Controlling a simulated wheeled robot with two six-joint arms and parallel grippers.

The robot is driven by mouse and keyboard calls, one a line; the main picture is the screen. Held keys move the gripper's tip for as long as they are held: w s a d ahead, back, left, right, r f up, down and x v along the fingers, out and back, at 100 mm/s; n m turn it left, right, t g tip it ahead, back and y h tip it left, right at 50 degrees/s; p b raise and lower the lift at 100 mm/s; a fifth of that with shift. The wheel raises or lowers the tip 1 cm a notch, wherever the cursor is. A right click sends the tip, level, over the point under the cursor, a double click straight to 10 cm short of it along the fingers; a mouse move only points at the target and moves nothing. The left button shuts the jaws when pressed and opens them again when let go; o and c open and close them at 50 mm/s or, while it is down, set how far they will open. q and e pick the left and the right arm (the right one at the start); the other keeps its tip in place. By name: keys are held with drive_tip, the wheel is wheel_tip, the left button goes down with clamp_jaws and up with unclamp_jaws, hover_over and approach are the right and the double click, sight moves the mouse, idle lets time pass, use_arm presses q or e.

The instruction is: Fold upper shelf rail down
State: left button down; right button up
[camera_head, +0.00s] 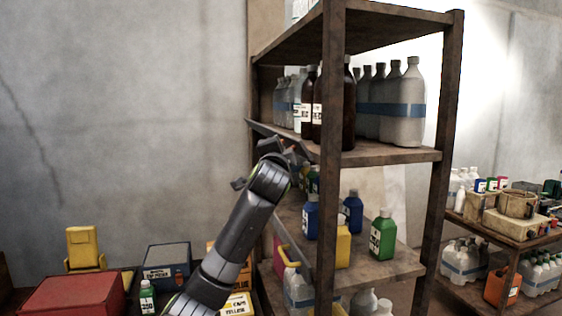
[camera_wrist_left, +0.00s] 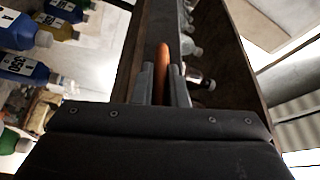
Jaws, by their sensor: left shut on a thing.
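The upper shelf rail (camera_head: 262,127) is a dark bar at the left open side of the wooden shelf's bottle level, slanting outward in the head view. My left gripper (camera_head: 289,152) is at this rail, largely hidden behind my own wrist. In the left wrist view, the two fingers of my left gripper (camera_wrist_left: 162,88) are shut on a narrow orange bar (camera_wrist_left: 161,58) that runs along the dark rail. The far end of the rail is hidden behind the front post. My right gripper is not in view.
The wooden shelf (camera_head: 333,215) holds brown bottles (camera_head: 348,115) and clear bottles (camera_head: 404,105) on the rail's level. Blue bottles (camera_head: 311,217) and a green bottle (camera_head: 383,235) stand below. A red box (camera_head: 75,296) lies at lower left. The wall side is clear.

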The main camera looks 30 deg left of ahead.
use_arm(q)
drive_tip(key=shift+w+d+f+n+g+y+b, duration=0.2)
drive_tip(key=shift+f+n+y+b, duration=0.7)
drive_tip(key=shift+n+b, duration=1.5)
drive_tip(key=shift+w+d+f+n+g+y+b, duration=0.15)
drive_tip(key=shift+f+n+y+b, duration=0.75)
drive_tip(key=shift+n+b, duration=1.5)
drive_tip(key=shift+w+d+f+n+g+y+b, duration=0.15)
drive_tip(key=shift+f+n+y+b, duration=0.35)
drive_tip(key=shift+n+y+b, duration=1.3)
drive_tip(key=shift+r+n+h+b, duration=0.1)
drive_tip(key=shift+n+h+b, duration=0.3)
drive_tip(key=shift+h+b, duration=0.3)
drive_tip(key=c, duration=1.5)
unclamp_jaws()
drive_tip(key=shift+o, duration=0.2)
